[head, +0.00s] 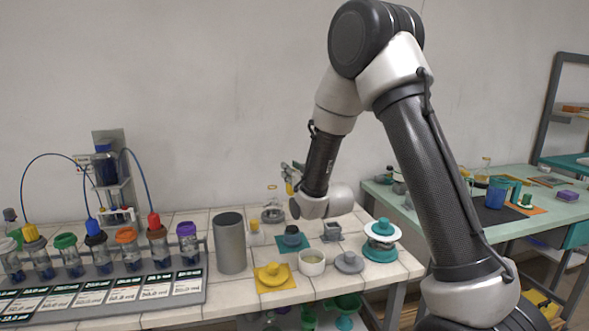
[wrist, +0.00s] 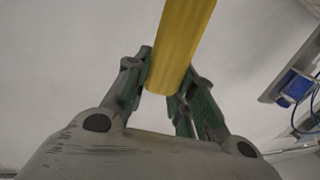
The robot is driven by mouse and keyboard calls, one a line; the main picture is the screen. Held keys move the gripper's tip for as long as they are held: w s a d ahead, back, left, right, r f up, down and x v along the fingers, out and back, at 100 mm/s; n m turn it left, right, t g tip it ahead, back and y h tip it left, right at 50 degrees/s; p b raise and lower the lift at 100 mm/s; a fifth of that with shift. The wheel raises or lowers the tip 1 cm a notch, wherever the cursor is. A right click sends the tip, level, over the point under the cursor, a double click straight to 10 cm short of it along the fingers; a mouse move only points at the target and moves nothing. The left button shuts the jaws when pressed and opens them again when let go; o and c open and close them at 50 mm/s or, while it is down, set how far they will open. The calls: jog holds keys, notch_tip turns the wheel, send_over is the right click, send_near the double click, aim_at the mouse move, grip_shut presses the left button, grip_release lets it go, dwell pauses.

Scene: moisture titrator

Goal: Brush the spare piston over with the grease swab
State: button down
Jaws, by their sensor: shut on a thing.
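My gripper (wrist: 168,88) is shut on a thick yellow rod (wrist: 182,40), which looks like the handle of the grease swab; its far end runs out of the wrist view. In the head view my gripper (head: 291,178) is small and partly behind the wrist, above the back of the tiled bench. Several small parts could be the spare piston, and I cannot tell which: a dark blue-grey part (head: 292,234) on a teal mat (head: 282,246), a grey knobbed part (head: 349,262), and a yellow knobbed part (head: 271,273) on a yellow mat (head: 290,283). The gripper touches none of these.
A grey cylinder (head: 231,243), a white cup (head: 312,264), a flask (head: 272,208) and a teal-and-white stand (head: 381,242) are on the tiled bench. A rack of colour-capped bottles (head: 105,290) fills its left. A green table (head: 530,180) stands at right.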

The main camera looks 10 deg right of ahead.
jog(key=shift+f, duration=0.15)
jog(key=shift+f, duration=2.5)
jog(key=shift+d, duration=0.15)
jog(key=shift+s+d, duration=0.15)
jog(key=shift+d, duration=0.75)
jog(key=shift+f, duration=0.9)
jog(key=shift+w+a, duration=0.2)
jog(key=shift+a, duration=1.9)
